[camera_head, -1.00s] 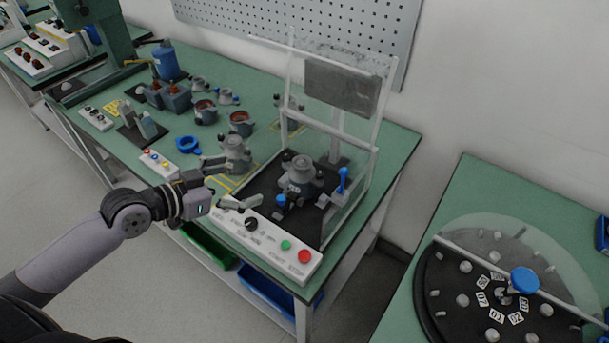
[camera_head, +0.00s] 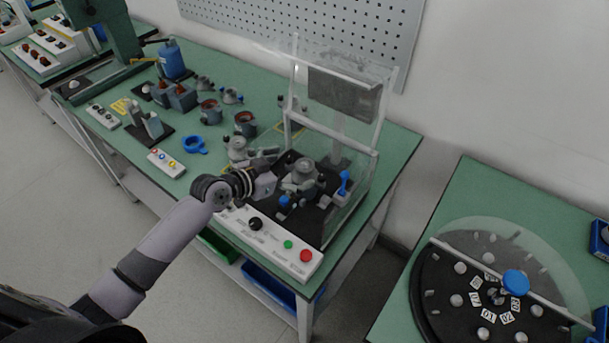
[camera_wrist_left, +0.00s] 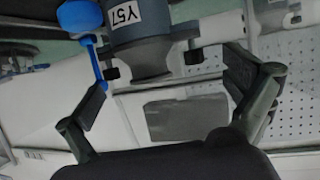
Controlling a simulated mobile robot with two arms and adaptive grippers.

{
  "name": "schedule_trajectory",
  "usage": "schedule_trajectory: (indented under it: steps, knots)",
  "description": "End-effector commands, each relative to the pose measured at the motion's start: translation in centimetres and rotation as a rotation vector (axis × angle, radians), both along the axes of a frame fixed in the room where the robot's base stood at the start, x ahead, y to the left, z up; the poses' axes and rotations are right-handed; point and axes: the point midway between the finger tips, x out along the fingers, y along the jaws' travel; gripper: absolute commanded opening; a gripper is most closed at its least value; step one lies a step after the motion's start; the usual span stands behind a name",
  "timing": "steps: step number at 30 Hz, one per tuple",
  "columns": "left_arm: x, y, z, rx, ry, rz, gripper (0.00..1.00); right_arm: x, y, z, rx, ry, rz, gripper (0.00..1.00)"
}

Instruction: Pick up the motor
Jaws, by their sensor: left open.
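A grey motor (camera_head: 304,172) sits on the black base of the test stand, inside the clear guard frame. In the left wrist view the motor (camera_wrist_left: 140,45) shows as a dark grey cylinder with a "Y57" label, at top centre. My left gripper (camera_head: 280,172) is open just to the left of this motor. In the left wrist view its two spread fingers (camera_wrist_left: 168,85) stand to either side of the motor's lower end, with gaps visible. A second grey motor-like part (camera_head: 238,148) stands on the table, partly hidden behind my gripper. My right gripper is not in view.
The clear guard frame (camera_head: 376,152) rises around the stand. A control box (camera_head: 270,240) with a knob and buttons lies along its front. A blue-handled clamp (camera_head: 344,182) stands right of the motor. A blue ring (camera_head: 194,144) and several parts lie to the left. A round dial table (camera_head: 440,285) stands at right.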

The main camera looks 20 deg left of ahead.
Motion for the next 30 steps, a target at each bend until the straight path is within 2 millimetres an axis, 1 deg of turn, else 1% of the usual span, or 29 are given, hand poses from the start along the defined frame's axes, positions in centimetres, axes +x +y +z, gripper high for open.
schedule_trajectory:
  steps: [1, 4, 11, 30]
  knots:
    - [0.52, -0.26, -0.22, -0.001, 0.002, 0.002, 1.00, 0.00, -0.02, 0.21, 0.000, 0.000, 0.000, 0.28]
    - [1.02, -0.57, -0.56, 0.001, 0.001, 0.001, 1.00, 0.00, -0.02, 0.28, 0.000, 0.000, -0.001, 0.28]
    - [1.07, -0.61, -0.70, 0.002, 0.000, 0.001, 1.00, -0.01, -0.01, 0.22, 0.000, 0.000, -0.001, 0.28]
    - [1.02, -0.62, -0.72, 0.001, 0.002, 0.000, 0.58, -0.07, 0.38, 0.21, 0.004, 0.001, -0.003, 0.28]
